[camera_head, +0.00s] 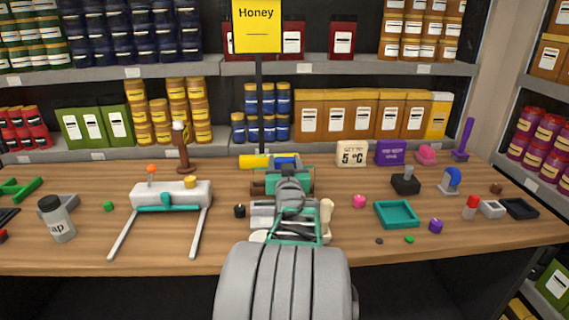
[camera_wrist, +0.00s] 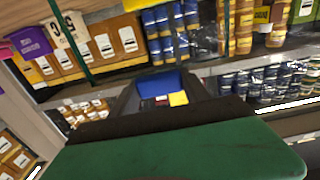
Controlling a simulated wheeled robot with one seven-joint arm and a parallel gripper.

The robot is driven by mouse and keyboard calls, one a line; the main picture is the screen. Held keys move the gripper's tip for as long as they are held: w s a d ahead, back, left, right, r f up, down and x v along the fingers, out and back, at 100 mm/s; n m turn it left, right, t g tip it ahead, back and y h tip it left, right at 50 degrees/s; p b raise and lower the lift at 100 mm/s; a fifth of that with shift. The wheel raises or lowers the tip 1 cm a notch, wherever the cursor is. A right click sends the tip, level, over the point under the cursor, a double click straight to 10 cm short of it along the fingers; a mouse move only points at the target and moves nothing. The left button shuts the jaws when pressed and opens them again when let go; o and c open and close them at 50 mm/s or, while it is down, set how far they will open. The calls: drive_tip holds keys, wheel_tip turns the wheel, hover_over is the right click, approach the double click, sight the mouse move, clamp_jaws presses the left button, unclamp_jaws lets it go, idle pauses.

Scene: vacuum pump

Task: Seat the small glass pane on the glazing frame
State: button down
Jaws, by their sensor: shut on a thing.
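My gripper (camera_head: 289,190) is over the middle of the table, mostly hidden behind my arm. It is shut on a green and dark brown piece (camera_wrist: 180,150), which fills the bottom of the wrist view. Thin green edge lines (camera_wrist: 72,45) meet at a corner in the wrist view. They look like the rim of a clear pane, but I cannot tell what holds it. A pale block with a teal bar and two metal legs (camera_head: 172,193) stands to the left. I cannot tell which piece is the glazing frame; contact around my gripper is hidden.
A teal tray (camera_head: 397,226) lies right of my gripper, with a pink knob (camera_head: 359,201) between. A yellow cylinder (camera_head: 253,161) lies behind my gripper. The Honey sign (camera_head: 257,27) stands behind on a post.

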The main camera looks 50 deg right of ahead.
drive_tip(key=shift+f+b, duration=0.95)
drive_tip(key=shift+b, duration=0.75)
idle(0.5)
drive_tip(key=c, duration=0.8)
unclamp_jaws()
drive_tip(key=o, duration=0.4)
drive_tip(key=shift+c, duration=0.2)
drive_tip(key=shift+f, duration=0.15)
drive_tip(key=shift+r+p, duration=1.3)
drive_tip(key=shift+r, duration=3.3)
